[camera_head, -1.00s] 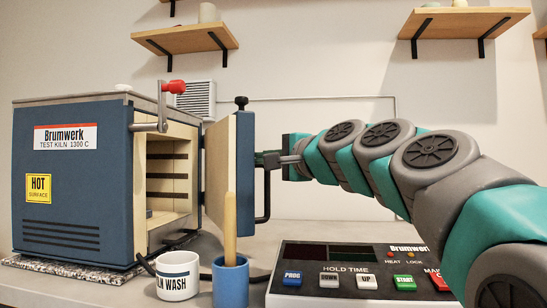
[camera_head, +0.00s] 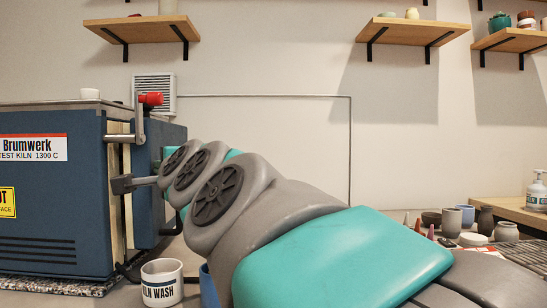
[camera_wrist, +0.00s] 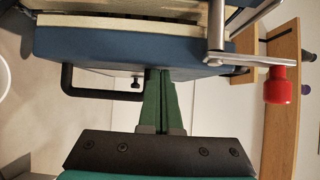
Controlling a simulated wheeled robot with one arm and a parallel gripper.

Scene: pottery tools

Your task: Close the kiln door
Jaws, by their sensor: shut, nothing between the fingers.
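The blue kiln (camera_head: 60,200) stands at the left of the head view, its front facing right. Its blue door (camera_head: 150,205) stands close to the cream front edge (camera_head: 118,215), and the inside is hidden. In the wrist view the door (camera_wrist: 110,48) shows a cream lining and a dark strip beyond it, so I cannot tell whether it is fully seated. My gripper (camera_wrist: 159,72) is shut and empty, its fingertips at the outer face of the door, beside the black handle (camera_wrist: 75,82). The latch lever with a red knob (camera_wrist: 278,85) sits at the right; it also shows in the head view (camera_head: 150,99).
A white kiln wash cup (camera_head: 161,284) stands on the bench before the kiln, with a blue cup (camera_head: 208,288) partly behind my arm. Small pots and cones (camera_head: 470,225) stand at the right. Wall shelves (camera_head: 145,29) hang above.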

